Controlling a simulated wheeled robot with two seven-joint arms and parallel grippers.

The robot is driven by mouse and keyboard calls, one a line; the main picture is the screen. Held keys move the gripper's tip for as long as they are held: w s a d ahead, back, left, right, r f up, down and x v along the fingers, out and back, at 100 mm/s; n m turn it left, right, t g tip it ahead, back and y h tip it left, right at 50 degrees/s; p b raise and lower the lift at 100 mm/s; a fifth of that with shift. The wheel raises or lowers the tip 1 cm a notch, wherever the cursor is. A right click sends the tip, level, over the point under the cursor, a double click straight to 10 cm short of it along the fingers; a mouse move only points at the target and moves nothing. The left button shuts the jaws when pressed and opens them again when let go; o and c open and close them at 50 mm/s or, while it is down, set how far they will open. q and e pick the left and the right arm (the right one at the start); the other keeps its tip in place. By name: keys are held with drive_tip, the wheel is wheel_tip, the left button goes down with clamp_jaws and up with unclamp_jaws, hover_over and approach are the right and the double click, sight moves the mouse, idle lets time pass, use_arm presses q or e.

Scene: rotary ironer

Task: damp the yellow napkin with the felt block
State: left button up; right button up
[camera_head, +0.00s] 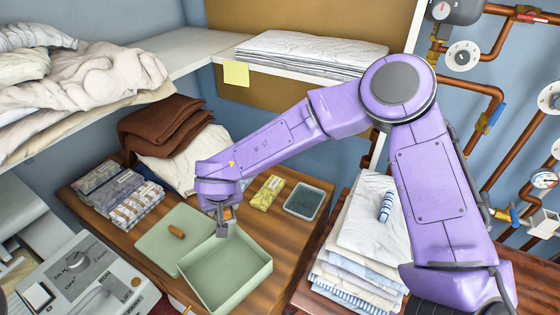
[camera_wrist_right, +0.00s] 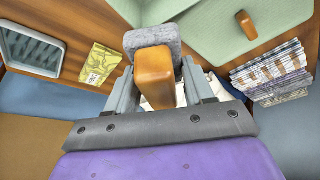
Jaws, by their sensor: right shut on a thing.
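My right gripper (camera_head: 224,224) is over the back edge of an open pale green box (camera_head: 241,283). In the right wrist view the right gripper (camera_wrist_right: 160,88) is shut on the orange handle of the grey felt block (camera_wrist_right: 152,37). The block mostly hides behind the gripper in the head view. My left gripper is not in view.
A green lid (camera_head: 160,236) with an orange knob lies left of the box. A yellow-green packet (camera_head: 268,192) and a grey tray (camera_head: 304,201) stand behind it. Bundled packs (camera_head: 120,193) lie left. Folded linen (camera_head: 365,235) is stacked right. A machine panel (camera_head: 85,275) is front left.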

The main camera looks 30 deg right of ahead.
drive_tip(key=w+d+m+p, duration=0.2)
drive_tip(key=w+d, duration=0.3)
drive_tip(key=d, duration=0.3)
use_arm(q)
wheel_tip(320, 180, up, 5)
drive_tip(key=p, duration=0.2)
use_arm(e)
drive_tip(key=m+h, duration=0.1)
drive_tip(key=m, duration=0.1)
hover_over(269, 186)
drive_tip(key=s, duration=0.1)
drive_tip(key=f, duration=0.2)
drive_tip(key=shift+s+a+f+g+b, duration=0.25)
drive_tip(key=shift+a+g+b, duration=0.1)
drive_tip(key=shift+b, duration=0.1)
wheel_tip(269, 186, down, 5)
drive_tip(key=b, duration=0.5)
drive_tip(key=shift+w+f+b, duration=0.1)
drive_tip(key=shift+b, duration=0.3)
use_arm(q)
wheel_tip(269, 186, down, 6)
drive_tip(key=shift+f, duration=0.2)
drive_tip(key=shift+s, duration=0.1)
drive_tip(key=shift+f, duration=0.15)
use_arm(e)
drive_tip(key=shift+f, duration=0.45)
